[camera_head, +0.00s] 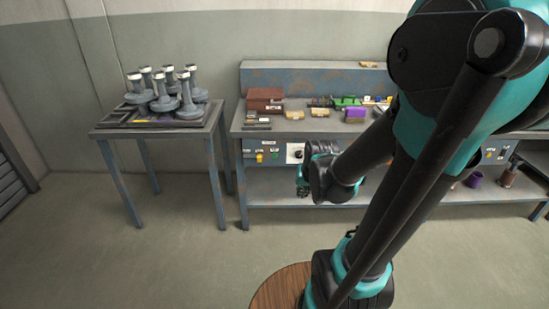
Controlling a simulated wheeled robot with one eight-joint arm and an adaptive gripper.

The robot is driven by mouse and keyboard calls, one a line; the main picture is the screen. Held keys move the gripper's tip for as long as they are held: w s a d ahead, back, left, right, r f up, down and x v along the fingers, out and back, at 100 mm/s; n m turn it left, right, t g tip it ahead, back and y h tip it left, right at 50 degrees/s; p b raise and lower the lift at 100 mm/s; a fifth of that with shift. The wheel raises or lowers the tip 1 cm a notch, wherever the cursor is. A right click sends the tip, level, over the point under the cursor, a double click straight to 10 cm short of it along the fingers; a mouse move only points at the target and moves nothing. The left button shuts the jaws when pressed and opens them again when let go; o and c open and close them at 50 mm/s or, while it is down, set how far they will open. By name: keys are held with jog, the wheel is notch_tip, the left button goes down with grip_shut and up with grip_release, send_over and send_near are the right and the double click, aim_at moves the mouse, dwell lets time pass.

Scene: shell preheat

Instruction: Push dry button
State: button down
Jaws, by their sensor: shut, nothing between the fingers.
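The front panel of the blue-grey workbench (270,171) carries small controls with labels too small to read. Toward its left end is a yellow button (260,157) with a green one (275,155) beside it. A white plate with a dark round knob (296,153) is just right of them. I cannot tell which control is the dry button. My gripper (302,187) is shut and empty, below and in front of the knob plate. My arm hides the middle of the panel. More small yellow controls (490,153) show at the panel's right end.
Brown, yellow, green and purple blocks (355,114) lie on the benchtop. At left, a table (150,131) bears a dark tray with several grey, white-topped flanged pieces (165,92). Purple and brown cups (474,180) stand on the lower shelf. The floor between table and bench is clear.

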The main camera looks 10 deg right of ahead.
jog(key=w+a+f+m+t+y, duration=0.1)
jog(key=w+f+m, duration=0.15)
jog(key=w, duration=0.85)
jog(key=w+a+f+m+t, duration=0.1)
jog(key=w+a+f+m, duration=0.15)
jog(key=w, duration=0.95)
jog(key=w+f+m+t+y, duration=0.1)
jog(key=w+f+m, duration=0.4)
jog(key=w+f, duration=0.8)
jog(key=shift+w+a+f+t, duration=0.2)
jog(key=shift+w+a+t, duration=0.3)
jog(key=shift+w, duration=0.45)
jog(key=shift+d, duration=0.1)
send_near(275, 158)
jog(key=shift+w+a+f, duration=0.4)
jog(key=shift+w+f, duration=0.1)
jog(key=shift+f, duration=0.25)
jog(key=shift+w+a+f, duration=0.4)
jog(key=shift+w+f, duration=0.1)
jog(key=shift+f, duration=0.25)
jog(key=shift+w+a+f, duration=0.4)
jog(key=shift+w+f, duration=0.1)
jog(key=shift+f, duration=0.25)
jog(key=shift+w, duration=0.1)
jog(key=shift+w, duration=0.3)
